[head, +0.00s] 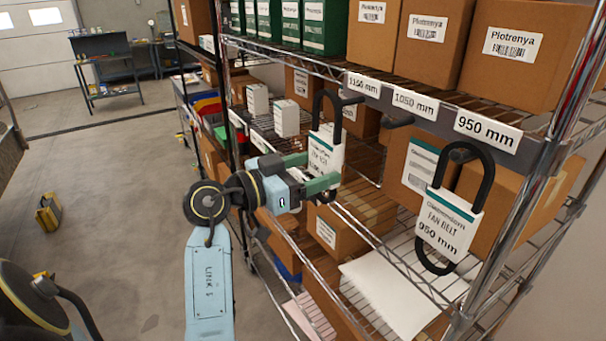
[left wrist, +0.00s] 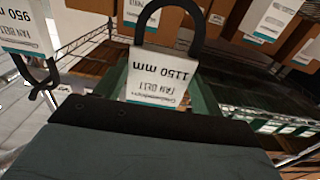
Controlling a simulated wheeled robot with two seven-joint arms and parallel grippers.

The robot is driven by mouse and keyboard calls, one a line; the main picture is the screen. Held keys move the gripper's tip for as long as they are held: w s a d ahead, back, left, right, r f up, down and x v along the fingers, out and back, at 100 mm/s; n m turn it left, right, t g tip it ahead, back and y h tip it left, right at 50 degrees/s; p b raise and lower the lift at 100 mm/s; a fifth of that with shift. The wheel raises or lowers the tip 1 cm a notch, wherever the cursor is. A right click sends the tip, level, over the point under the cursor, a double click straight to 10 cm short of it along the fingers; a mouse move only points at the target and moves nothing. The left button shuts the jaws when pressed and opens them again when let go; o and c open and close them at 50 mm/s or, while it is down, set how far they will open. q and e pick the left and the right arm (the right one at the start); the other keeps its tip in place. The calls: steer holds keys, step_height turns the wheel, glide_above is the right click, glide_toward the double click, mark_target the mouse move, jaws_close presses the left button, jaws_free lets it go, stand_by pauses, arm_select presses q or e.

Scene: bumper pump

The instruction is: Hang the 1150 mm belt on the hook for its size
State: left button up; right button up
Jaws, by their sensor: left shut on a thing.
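The 1150 mm belt is a black loop in a white and teal sleeve (head: 326,152), upright in the head view. Its label reads 1150 mm, upside down, in the left wrist view (left wrist: 160,78). My left gripper (head: 318,174) is shut on the sleeve, with the black loop standing above it. The 1150 mm size label (head: 362,85) is on the shelf rail just right of the loop's top. The hook (head: 350,98) below that label is partly hidden by the loop. I cannot tell whether the loop is around the hook or beside it. My right gripper is not in view.
The 1050 mm label (head: 414,103) has an empty hook (head: 398,122). A 950 mm belt (head: 450,222) hangs below the 950 mm label (head: 488,130). A metal post (head: 540,160) stands at right. Open floor (head: 110,200) lies left.

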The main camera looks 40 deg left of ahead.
arm_select(q)
steer(key=shift+b+x, duration=0.7)
steer(key=shift+x, duration=0.1)
steer(key=shift+b+x, duration=1.2)
steer(key=shift+x, duration=0.05)
steer(key=shift+w+d+f, duration=0.1)
steer(key=shift+w+f, duration=0.1)
steer(key=shift+w, duration=0.05)
steer(key=shift+w+d+f+p, duration=0.15)
steer(key=shift+w+p, duration=0.2)
steer(key=shift+p, duration=0.3)
steer(key=shift+w+f+p, duration=0.1)
steer(key=shift+f+p, duration=0.1)
steer(key=shift+p, duration=0.35)
steer(key=o, duration=1.1)
steer(key=shift+o, duration=0.2)
steer(key=shift+f, duration=0.1)
